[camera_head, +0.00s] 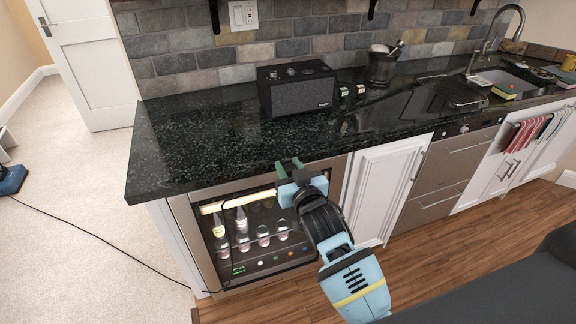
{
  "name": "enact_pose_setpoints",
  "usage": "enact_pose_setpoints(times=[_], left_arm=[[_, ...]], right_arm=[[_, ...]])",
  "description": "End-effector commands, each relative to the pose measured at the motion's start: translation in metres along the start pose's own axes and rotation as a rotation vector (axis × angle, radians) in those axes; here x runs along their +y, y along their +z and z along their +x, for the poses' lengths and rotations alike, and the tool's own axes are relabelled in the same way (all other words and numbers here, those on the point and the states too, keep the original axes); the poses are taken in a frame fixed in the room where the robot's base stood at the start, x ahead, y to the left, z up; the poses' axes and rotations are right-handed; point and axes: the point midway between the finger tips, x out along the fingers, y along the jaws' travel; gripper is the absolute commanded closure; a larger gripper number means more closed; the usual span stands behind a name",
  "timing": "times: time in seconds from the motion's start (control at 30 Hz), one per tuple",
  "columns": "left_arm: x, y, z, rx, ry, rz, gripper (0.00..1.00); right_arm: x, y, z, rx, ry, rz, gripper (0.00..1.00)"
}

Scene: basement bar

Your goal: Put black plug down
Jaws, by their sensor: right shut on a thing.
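My right gripper (289,166) reaches up from the lower right to the front edge of the black countertop (200,148). Its green-tipped fingers are shut on the black plug, which is too small and too covered by the fingers to make out clearly. A thin black cord (100,238) runs over the floor from a blue device (12,180) at the left edge towards the glass-front drinks cooler (262,240). A thin dark line continues across the cooler's front towards the gripper. My left gripper is not in view.
A black radio (298,92) stands on the counter behind the gripper, with two small cubes beside it. A dark mortar (382,66) stands farther right, before the sink. The counter's left part is clear. A wall outlet (243,15) is above.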

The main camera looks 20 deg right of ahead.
Motion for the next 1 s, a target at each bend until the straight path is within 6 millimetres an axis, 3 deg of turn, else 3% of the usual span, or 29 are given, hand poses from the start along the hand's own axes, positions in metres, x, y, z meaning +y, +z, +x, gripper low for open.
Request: enact_pose_setpoints(times=[0.17, 0.4, 0.6, 0.8, 1.0], left_arm=[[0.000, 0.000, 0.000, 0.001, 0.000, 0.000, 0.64], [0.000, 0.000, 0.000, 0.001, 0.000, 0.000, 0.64], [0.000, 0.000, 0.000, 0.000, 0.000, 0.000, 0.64], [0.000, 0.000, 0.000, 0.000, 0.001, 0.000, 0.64], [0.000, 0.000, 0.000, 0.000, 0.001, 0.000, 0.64]], right_arm=[[0.005, 0.009, -0.029, -0.003, 0.009, 0.001, 0.94], [0.019, 0.016, -0.111, -0.005, 0.032, 0.003, 0.94], [0.026, 0.008, -0.165, -0.002, 0.046, 0.003, 0.94], [0.029, 0.001, -0.189, 0.000, 0.051, 0.002, 0.94], [0.030, 0.000, -0.191, 0.001, 0.052, 0.002, 0.94]])
